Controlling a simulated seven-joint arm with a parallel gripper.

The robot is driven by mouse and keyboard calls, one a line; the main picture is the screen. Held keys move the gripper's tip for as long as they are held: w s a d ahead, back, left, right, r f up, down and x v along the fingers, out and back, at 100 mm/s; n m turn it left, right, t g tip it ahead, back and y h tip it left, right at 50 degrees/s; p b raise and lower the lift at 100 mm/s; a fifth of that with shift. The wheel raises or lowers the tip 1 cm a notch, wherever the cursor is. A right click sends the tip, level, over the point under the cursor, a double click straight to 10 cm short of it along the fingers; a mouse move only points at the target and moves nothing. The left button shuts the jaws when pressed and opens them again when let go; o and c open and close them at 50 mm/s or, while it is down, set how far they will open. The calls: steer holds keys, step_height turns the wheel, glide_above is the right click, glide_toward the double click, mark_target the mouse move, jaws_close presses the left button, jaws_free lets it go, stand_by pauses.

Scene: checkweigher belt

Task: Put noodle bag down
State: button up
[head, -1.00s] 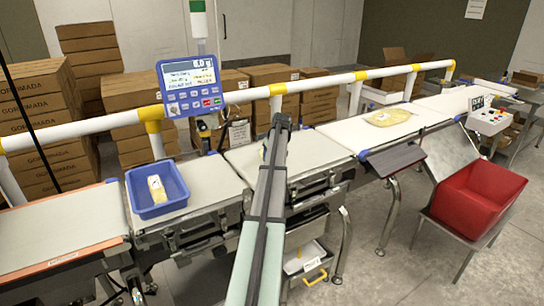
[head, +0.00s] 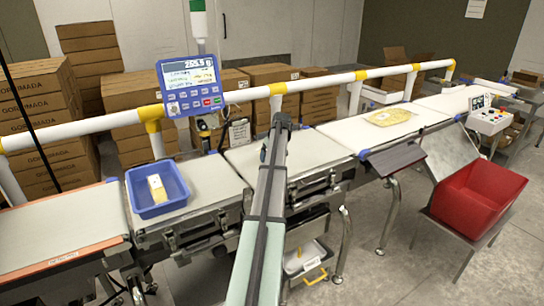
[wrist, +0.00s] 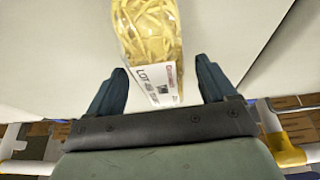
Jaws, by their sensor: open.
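The noodle bag (wrist: 150,30) is clear with pale yellow noodles and a white printed label (wrist: 158,82). In the wrist view its labelled end is between the two dark blue fingers of my gripper (wrist: 160,80), with a gap on each side. My gripper is open. The bag appears to lie on the white weighing belt (head: 235,161). In the head view my arm hides the bag, and my gripper (head: 281,122) is only partly seen over the belt. The scale display (head: 189,76) reads about 205.5 g.
Another yellowish bag (head: 390,117) lies on the belt to the right. A blue bin (head: 137,190) with a small packet (head: 157,188) stands on the left belt. A red bin (head: 480,195) is at right. A white and yellow rail (head: 230,97) runs behind the belts.

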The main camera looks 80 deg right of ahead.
steer(key=v, duration=1.2)
steer(key=shift+d, duration=0.1)
